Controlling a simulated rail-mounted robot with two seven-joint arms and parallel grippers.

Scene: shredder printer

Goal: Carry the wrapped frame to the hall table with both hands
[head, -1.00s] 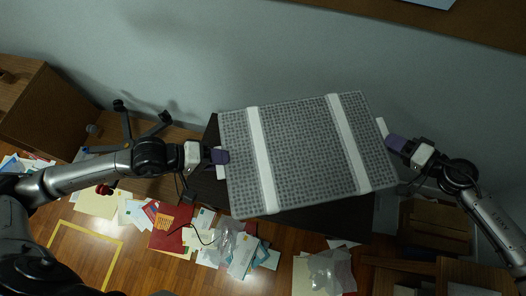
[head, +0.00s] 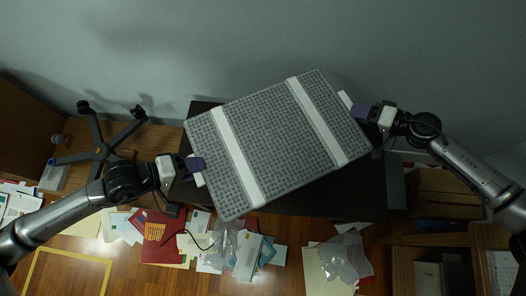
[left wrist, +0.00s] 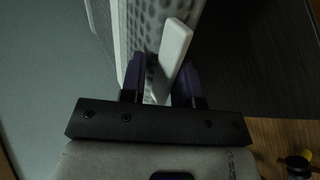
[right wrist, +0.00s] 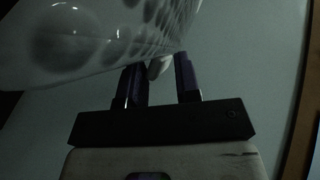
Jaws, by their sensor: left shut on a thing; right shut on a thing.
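The wrapped frame (head: 272,142) is a grey bubble-wrapped slab with two white straps. It is tilted in the head view, right end higher in the picture, above a dark table (head: 350,192) by the wall. Whether it touches the table cannot be told. My left gripper (head: 198,166) is shut on a pale tab at its left edge. The tab (left wrist: 173,52) shows between the purple fingers in the left wrist view. My right gripper (head: 356,108) is shut on a tab at the right edge. This tab (right wrist: 157,68) is partly hidden by the wrap in the right wrist view.
A chair's star-shaped base (head: 103,148) stands on the floor at left. Papers, a red folder (head: 163,240) and clear plastic (head: 343,258) litter the floor in front of the table. Wooden furniture (head: 428,235) stands at lower right. The wall is behind.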

